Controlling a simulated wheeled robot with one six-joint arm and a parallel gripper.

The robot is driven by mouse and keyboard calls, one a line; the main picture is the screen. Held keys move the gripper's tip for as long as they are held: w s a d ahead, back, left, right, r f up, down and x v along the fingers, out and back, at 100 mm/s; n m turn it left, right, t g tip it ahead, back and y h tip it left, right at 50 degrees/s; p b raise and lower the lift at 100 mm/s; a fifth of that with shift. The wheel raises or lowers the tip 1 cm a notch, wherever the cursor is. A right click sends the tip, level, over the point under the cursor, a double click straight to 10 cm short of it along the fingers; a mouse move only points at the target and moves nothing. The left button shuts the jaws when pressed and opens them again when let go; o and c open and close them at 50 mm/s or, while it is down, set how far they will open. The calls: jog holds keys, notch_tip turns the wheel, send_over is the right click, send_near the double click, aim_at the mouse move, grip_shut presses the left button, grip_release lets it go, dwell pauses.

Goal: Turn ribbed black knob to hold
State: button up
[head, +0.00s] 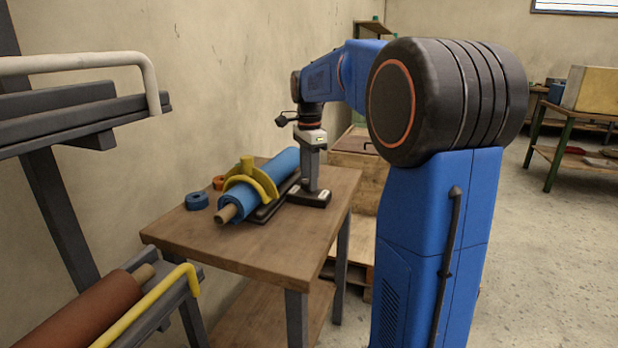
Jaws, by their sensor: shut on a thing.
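My gripper (309,186) points straight down over a small dark box (318,201) at the right side of the wooden table. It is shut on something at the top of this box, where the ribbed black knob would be. The knob itself is too small and too covered by the fingers to make out, and so is its setting. A pale mark shows on the box's right end.
A blue roll (233,203) with a yellow clamp (248,180) lies on the table (275,240) left of the box. A blue ring (197,201) lies near the wall. A rack with a brown roll (85,312) stands at front left.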

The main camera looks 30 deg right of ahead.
jog(key=o, duration=1)
notch_tip(320, 180, up, 18)
jog(key=shift+f, duration=0.25)
dwell(0.4)
